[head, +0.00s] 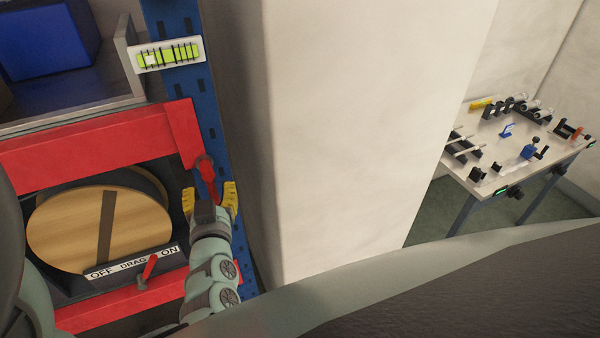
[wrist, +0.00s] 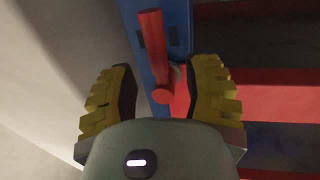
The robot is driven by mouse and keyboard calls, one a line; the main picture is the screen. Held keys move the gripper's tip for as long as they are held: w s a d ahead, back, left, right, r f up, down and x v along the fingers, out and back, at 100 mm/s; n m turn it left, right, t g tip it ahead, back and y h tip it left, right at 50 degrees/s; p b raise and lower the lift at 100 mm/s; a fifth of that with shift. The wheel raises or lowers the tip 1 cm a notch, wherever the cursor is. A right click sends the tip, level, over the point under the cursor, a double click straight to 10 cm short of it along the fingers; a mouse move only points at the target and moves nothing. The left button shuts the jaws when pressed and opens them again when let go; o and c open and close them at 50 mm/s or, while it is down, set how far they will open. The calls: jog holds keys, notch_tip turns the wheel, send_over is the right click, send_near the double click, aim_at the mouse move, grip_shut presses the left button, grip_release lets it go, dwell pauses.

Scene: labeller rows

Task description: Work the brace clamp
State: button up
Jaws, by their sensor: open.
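A red lever (head: 207,178), which looks like the brace clamp's handle, is at the right end of the upper red beam (head: 100,143), by the blue upright. My gripper (head: 210,197) is open, with its yellow fingers on either side of the lever's lower part in the head view. In the wrist view the red lever (wrist: 151,50) stands between the open fingers of my gripper (wrist: 160,90). Its round end points toward the camera. I cannot tell whether a finger touches it. The lever's pivot is partly hidden.
A round wooden disc (head: 75,230) sits below the beam, above an OFF DRAG ON label (head: 130,263) and a small red lever (head: 149,268). A blue box (head: 45,38) is on the shelf above. A white wall (head: 360,120) stands right. A workbench (head: 480,175) with tools is beyond.

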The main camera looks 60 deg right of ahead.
jog(key=shift+x, duration=1.3)
jog(key=shift+a, duration=0.1)
grip_shut()
